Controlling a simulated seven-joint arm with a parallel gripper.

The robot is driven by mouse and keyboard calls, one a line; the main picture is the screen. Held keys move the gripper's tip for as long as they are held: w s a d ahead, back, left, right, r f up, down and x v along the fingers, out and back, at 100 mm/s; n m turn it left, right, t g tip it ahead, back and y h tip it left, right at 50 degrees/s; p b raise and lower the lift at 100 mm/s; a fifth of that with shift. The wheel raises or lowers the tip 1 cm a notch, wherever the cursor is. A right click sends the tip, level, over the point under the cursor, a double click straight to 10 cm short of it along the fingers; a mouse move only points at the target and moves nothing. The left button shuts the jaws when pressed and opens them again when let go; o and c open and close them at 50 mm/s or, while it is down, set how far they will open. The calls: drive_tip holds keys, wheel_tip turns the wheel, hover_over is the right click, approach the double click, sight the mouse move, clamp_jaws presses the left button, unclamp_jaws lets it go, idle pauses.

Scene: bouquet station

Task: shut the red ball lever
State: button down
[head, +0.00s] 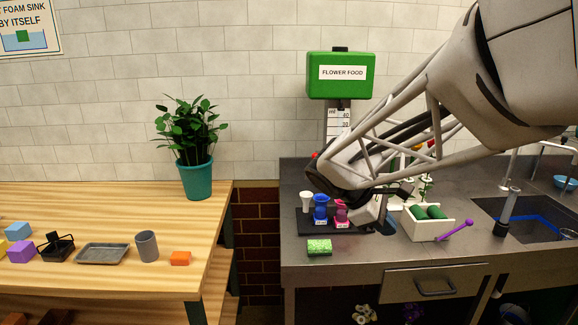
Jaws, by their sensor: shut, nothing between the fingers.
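The green flower food dispenser (340,88) is at the back wall above the dark counter, with a measuring scale below its tank. A small red ball (314,155) shows at the left of the dispenser's lower part, just past the edge of my arm. The rest of its lever and the outlet are hidden behind my arm. My gripper (386,214) is low over the counter, in front of and to the right of the red ball, apart from it in the picture. It is shut and holds nothing. Its fingertips are small and partly hidden.
A dark tray (303,226) holds a white cup (307,198), a blue vessel (320,208) and a pink vessel (341,212). A green sponge (319,247) lies in front. A white box (420,230) with green rolls and the sink (540,222) are to the right.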

drive_tip(key=w+a+f+n+t+h, duration=0.1)
drive_tip(key=w+a+n+h, duration=0.2)
drive_tip(key=w, duration=0.5)
drive_tip(key=w+a+f+n+t+h, duration=0.1)
drive_tip(key=w+n+h, duration=0.25)
drive_tip(key=w, duration=0.45)
drive_tip(key=w+a+f+n+t+h, duration=0.15)
drive_tip(key=w+n, duration=0.25)
drive_tip(key=w, duration=0.4)
drive_tip(key=w+a+f+n+t+h, duration=0.2)
drive_tip(key=w+a+f+n+t, duration=0.1)
drive_tip(key=w+a, duration=0.4)
drive_tip(key=w+a+f+n+t+h, duration=0.2)
drive_tip(key=w+a+f+n+t, duration=0.1)
drive_tip(key=w+a+f+n, duration=0.3)
drive_tip(key=w+a, duration=0.2)
drive_tip(key=w, duration=0.1)
drive_tip(key=shift+a+n+t+h, duration=0.15)
drive_tip(key=shift+n+t+h, duration=0.15)
drive_tip(key=shift+n+t, duration=0.05)
drive_tip(key=w+a+r+x, duration=0.1)
drive_tip(key=x, duration=1.1)
drive_tip(key=shift+w+r, duration=0.4)
drive_tip(key=shift+r, duration=0.1)
